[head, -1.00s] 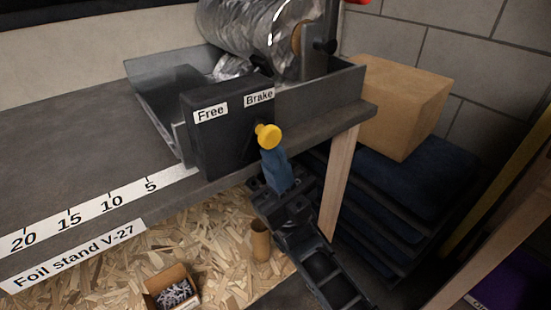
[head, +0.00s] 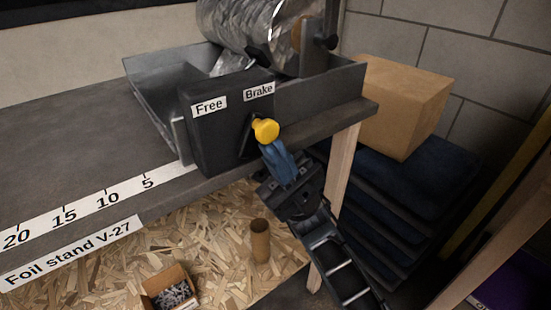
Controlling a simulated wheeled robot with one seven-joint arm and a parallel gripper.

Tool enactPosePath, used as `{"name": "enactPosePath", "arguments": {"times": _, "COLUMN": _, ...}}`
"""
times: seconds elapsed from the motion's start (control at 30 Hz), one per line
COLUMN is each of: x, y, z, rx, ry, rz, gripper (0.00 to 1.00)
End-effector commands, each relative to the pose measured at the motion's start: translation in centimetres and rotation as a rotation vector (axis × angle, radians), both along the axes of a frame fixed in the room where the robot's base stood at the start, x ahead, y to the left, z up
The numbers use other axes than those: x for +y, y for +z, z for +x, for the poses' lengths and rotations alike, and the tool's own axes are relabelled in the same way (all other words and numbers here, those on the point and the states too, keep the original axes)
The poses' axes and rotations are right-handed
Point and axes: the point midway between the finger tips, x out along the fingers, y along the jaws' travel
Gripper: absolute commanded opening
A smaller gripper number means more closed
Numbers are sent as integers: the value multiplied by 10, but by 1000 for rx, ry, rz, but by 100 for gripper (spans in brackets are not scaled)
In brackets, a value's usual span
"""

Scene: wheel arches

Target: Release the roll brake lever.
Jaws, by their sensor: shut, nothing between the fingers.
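The roll brake lever shows as a yellow knob (head: 265,130) on the front of a black box (head: 215,130). The box carries a "Free" label (head: 209,106) on the left and a "Brake" label (head: 258,92) on the right. The knob is below the Brake label. My gripper (head: 270,146), with blue fingers, is shut, its tips right at the lower side of the knob. I cannot tell whether they touch it. The lever's shaft is mostly hidden behind the knob.
The foil roll (head: 250,30) lies in a metal tray (head: 150,105) behind the box. A wooden leg (head: 341,175) stands close right of my gripper. A cardboard box (head: 405,100) sits on dark stacked padding (head: 400,190). A cardboard tube (head: 260,240) stands below on chipboard.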

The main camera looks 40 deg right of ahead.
Motion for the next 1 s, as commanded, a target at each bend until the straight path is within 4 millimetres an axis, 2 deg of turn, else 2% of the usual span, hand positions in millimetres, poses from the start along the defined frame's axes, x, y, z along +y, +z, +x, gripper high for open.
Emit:
{"name": "enactPosePath", "arguments": {"times": 0.5, "x": -1, "y": 12, "z": 0, "rx": -4, "ry": -4, "rz": -371, "gripper": 0}}
{"name": "enactPosePath", "arguments": {"times": 1.0, "x": 2, "y": 19, "z": 0, "rx": -1, "ry": 0, "rz": -358, "gripper": 0}}
